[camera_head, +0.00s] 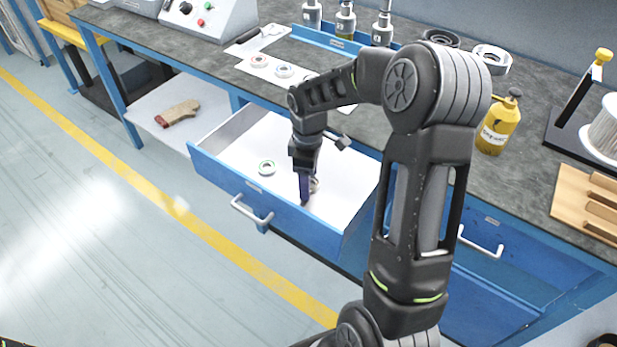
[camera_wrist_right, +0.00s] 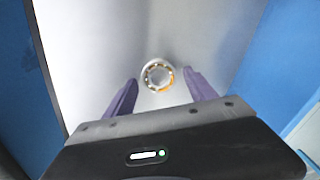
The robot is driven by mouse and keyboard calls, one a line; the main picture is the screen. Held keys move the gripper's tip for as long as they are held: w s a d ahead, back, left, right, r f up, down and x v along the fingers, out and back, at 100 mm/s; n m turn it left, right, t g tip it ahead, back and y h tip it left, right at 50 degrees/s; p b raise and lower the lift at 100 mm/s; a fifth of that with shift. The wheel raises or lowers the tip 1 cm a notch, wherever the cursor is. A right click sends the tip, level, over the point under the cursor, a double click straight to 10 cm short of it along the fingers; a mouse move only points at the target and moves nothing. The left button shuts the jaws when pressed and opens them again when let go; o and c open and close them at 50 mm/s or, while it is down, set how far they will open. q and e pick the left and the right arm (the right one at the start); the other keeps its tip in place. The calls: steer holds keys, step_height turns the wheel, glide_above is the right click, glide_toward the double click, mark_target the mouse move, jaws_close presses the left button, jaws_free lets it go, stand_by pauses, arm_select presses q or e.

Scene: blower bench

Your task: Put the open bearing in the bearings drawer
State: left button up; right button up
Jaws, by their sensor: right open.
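The blue drawer (camera_head: 222,168) is pulled out under the bench, with a white floor. The open bearing (camera_wrist_right: 157,75), a ring with balls and an orange cage showing, lies on the drawer floor in the right wrist view. In the head view it shows partly behind my gripper (camera_head: 315,185). My right gripper (camera_head: 305,200) points down into the drawer by its front wall. Its purple fingers are apart, one on each side of the bearing in the wrist view (camera_wrist_right: 161,80), with gaps visible. My left gripper is out of view.
A white board (camera_head: 240,52) with several ring parts lies on the bench above. A yellow bottle (camera_head: 498,125) stands to the right. The drawer's left part is mostly clear.

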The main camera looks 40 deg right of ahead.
steer(key=shift+r, duration=0.1)
steer(key=shift+r, duration=0.2)
step_height(320, 180, up, 12)
steer(key=p, duration=0.1)
steer(key=shift+p, duration=0.35)
steer(key=shift+f, duration=0.15)
steer(key=shift+c, duration=0.2)
stand_by(1.0)
